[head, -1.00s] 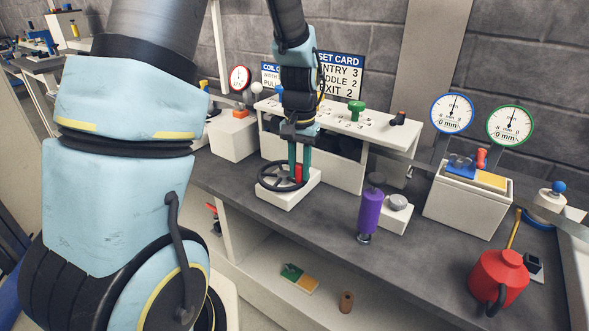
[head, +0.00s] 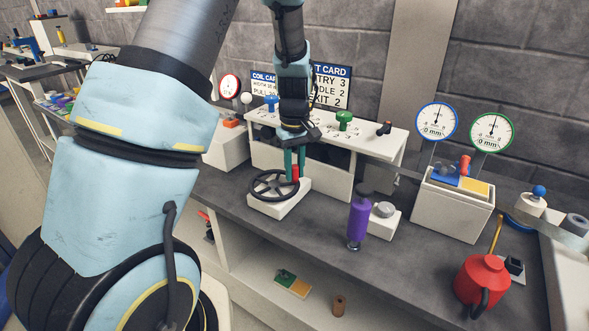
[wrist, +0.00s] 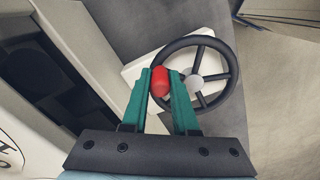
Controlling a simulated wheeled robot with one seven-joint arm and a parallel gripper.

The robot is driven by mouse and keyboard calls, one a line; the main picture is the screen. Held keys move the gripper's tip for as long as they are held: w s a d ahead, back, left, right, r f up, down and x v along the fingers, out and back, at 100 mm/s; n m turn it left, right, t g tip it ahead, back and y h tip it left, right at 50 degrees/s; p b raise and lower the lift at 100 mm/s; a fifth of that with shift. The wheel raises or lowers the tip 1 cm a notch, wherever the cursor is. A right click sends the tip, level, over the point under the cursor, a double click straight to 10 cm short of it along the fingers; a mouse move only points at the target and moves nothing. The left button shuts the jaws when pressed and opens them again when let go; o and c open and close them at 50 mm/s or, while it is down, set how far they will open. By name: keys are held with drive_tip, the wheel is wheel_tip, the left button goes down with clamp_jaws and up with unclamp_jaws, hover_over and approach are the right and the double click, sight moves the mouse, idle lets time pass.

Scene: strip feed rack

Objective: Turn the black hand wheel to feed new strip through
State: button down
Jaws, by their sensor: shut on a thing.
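The black hand wheel (head: 270,187) lies flat on a white block (head: 285,204) on the dark bench top. It has a red handle (head: 295,172) on its rim. My gripper (head: 294,174) comes down from above with its green fingers around the red handle. In the wrist view my gripper (wrist: 168,88) is shut on the red handle (wrist: 160,82), which shows between the fingertips. The wheel (wrist: 233,70) extends to the right of the fingers, with its grey hub and spokes visible.
A white strip feed rack (head: 330,130) with coloured knobs stands right behind the wheel. A purple bottle (head: 357,222), a white gauge box (head: 450,210) and a red can (head: 482,278) stand to the right. The bench's front edge is close to the wheel block.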

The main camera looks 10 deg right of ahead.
drive_tip(key=shift+w+n, duration=0.25)
drive_tip(key=shift+n, duration=0.25)
drive_tip(key=c, duration=0.7)
unclamp_jaws()
drive_tip(key=shift+r, duration=0.1)
wheel_tip(320, 180, up, 11)
drive_tip(key=shift+f+b, duration=0.15)
drive_tip(key=shift+b, duration=0.8)
drive_tip(key=s+a+f+m, duration=0.1)
drive_tip(key=s+a, duration=0.2)
drive_tip(key=a, duration=0.4)
drive_tip(key=s+a+f+m+t, duration=0.1)
drive_tip(key=s+a, duration=0.3)
drive_tip(key=a, duration=0.4)
drive_tip(key=s+a+f+m, duration=0.2)
drive_tip(key=s+a, duration=0.2)
drive_tip(key=a, duration=0.3)
drive_tip(key=shift+s+a+m+t, duration=0.15)
drive_tip(key=shift+m+t, duration=0.15)
